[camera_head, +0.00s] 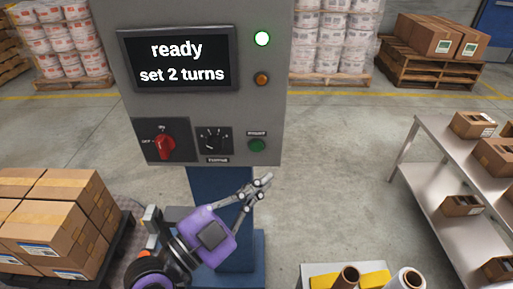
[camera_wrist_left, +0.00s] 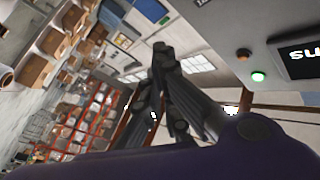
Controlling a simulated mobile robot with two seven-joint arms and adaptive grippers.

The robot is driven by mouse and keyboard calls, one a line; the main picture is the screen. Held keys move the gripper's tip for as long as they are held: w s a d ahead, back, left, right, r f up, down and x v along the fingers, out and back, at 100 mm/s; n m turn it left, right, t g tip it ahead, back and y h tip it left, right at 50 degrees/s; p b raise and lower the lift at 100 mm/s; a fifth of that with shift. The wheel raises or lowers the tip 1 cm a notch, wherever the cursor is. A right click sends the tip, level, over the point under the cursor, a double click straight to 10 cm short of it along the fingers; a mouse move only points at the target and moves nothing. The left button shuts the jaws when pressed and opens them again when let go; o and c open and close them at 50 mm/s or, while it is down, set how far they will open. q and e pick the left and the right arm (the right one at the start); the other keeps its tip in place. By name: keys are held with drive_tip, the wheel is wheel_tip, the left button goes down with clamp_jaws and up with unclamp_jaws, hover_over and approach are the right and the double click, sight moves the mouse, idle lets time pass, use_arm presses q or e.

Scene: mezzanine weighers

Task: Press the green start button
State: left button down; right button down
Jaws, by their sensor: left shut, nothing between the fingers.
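The green start button (camera_head: 257,145) sits at the lower right of the grey control panel (camera_head: 265,100) in the head view. My left gripper (camera_head: 266,181) is shut and empty, just below the panel's lower edge in the picture and below the button. It does not appear to touch the button. The left wrist view shows the gripper's fingers (camera_wrist_left: 163,62) close together, with the lit green lamp (camera_wrist_left: 258,76) on the panel to their right. The button cannot be made out in the wrist view. My right gripper is not in view.
The screen (camera_head: 178,60) reads "ready set 2 turns". A lit lamp (camera_head: 262,39), an orange lamp (camera_head: 262,80), a red switch (camera_head: 165,146) and a black knob (camera_head: 211,140) share the panel. Boxes (camera_head: 50,225) stand at left, a shelf table (camera_head: 435,160) at right.

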sight(257, 146)
use_arm(q)
drive_tip(key=shift+w, duration=0.15)
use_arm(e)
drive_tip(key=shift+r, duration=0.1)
use_arm(q)
drive_tip(key=w, duration=0.8)
drive_tip(key=shift+w+b, duration=0.3)
drive_tip(key=shift+b, duration=0.05)
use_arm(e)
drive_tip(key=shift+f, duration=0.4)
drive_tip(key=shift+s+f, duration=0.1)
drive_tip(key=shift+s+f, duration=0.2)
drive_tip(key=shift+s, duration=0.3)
use_arm(q)
drive_tip(key=shift+w, duration=0.1)
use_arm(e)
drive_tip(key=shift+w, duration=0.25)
use_arm(q)
drive_tip(key=shift+w, duration=0.35)
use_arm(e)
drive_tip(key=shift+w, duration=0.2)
